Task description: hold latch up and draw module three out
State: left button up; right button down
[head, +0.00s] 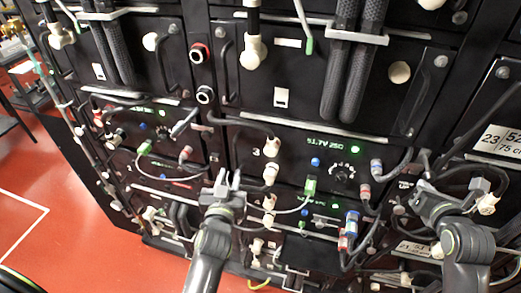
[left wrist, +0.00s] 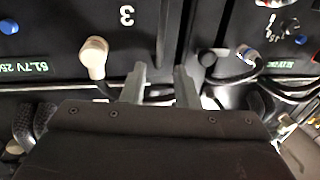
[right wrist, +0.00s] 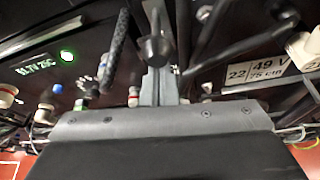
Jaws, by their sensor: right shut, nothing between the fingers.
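Module three (head: 290,163) is a black panel with a white 3, a green-lit display and a small dial, pushed in among its neighbours in the rack. It also shows upside down in the left wrist view (left wrist: 113,48). My left gripper (head: 227,178) is at its lower left, fingers apart with a gap between them. My right gripper (head: 428,190) is beside its lower right corner, fingers closed and empty. In the right wrist view a dark tapered knob (right wrist: 153,50) stands right by the fingertips. I cannot tell whether it is the latch or whether they touch.
A white connector (head: 271,172) and a green connector (head: 310,186) with cables hang on the module's front. Cables (head: 378,190) loop near my right gripper. More modules sit above, below and left. Open red floor (head: 25,190) lies at left.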

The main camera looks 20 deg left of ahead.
aim_at(235, 153)
pick_arm(q)
jog(key=w, duration=0.3)
jog(key=w+a, duration=0.1)
jog(key=w, duration=0.3)
jog(key=w+a, duration=0.1)
jog(key=w, duration=0.2)
jog(key=shift+w, duration=0.2)
jog(key=shift+c, duration=0.5)
grip_shut()
dwell(0.6)
